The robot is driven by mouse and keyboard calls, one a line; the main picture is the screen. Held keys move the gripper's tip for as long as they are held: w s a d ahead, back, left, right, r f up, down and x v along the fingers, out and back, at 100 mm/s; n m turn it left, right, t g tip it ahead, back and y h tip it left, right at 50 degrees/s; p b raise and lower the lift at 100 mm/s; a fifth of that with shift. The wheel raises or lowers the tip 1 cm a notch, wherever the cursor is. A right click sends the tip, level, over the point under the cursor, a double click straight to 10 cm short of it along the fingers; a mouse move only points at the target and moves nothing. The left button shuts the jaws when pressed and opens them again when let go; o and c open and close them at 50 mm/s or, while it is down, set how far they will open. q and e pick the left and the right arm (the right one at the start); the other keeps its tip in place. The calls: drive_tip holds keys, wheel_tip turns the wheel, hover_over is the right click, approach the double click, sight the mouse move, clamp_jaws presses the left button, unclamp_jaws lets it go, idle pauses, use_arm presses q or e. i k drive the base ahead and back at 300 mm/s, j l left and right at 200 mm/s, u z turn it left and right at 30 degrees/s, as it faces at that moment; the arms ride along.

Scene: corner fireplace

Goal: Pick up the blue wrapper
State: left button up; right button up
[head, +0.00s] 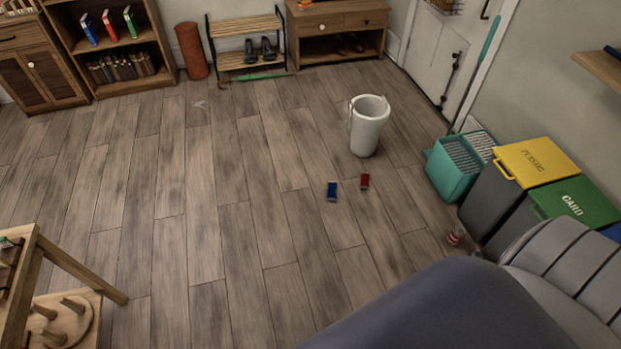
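The blue wrapper (332,191) lies on the wooden floor near the middle of the head view, in front of the white bin. A red wrapper (365,181) lies just to its right, apart from it. Neither of my grippers shows in the head view, and nothing touches the blue wrapper.
A white bin (368,130) stands behind the wrappers. A teal bucket (452,172) and yellow-lidded (538,160) and green-lidded (578,203) bins line the right wall. A red-and-white item (456,238) lies near them. A wooden frame (72,268) is at lower left.

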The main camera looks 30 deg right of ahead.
sight(332, 184)
drive_tip(key=i+l, duration=0.55)
drive_tip(key=i, duration=0.2)
drive_tip(key=i+l+u, duration=0.1)
drive_tip(key=i+l, duration=0.4)
drive_tip(key=i, duration=0.2)
